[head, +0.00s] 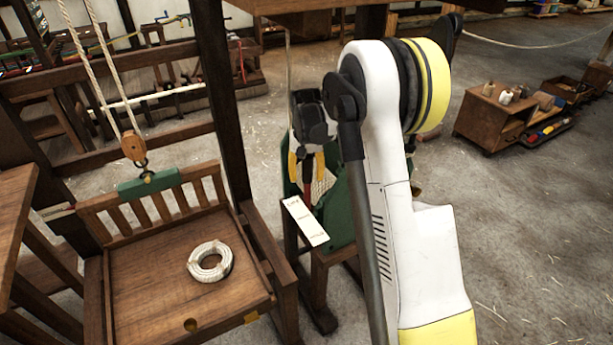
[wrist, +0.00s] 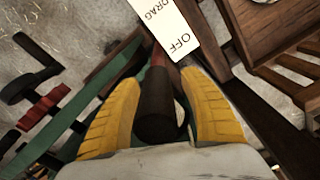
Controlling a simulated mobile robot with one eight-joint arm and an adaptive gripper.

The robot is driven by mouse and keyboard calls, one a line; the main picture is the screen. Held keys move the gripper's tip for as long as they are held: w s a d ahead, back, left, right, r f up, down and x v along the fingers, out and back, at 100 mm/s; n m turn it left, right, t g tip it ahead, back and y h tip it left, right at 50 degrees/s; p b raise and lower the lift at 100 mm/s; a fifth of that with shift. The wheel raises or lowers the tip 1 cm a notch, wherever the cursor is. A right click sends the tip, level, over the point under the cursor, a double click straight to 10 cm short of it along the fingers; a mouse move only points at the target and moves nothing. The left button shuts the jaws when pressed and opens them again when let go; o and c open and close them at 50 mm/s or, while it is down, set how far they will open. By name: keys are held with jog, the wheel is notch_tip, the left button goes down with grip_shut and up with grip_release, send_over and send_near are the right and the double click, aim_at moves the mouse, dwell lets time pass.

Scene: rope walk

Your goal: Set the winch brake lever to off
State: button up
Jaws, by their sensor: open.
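The brake lever, with a dark round grip (wrist: 158,108) and a red shaft, stands at the green winch (head: 342,212). In the head view its red part (head: 308,188) shows below my gripper (head: 306,172). In the wrist view my gripper (wrist: 160,82) is open, with one yellow finger on each side of the grip. A gap shows on the right side; whether the left finger touches is unclear.
A wooden tray-like seat (head: 140,290) with a coil of white rope (head: 210,262) is left of the winch. A pulley block (head: 133,147) hangs above it. A dark post (head: 222,100) stands close by. A red and black crank (wrist: 42,112) is left in the wrist view.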

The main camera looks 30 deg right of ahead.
jog(key=r, duration=0.7)
jog(key=shift+s+a+r, duration=0.1)
jog(key=shift+s+r, duration=0.1)
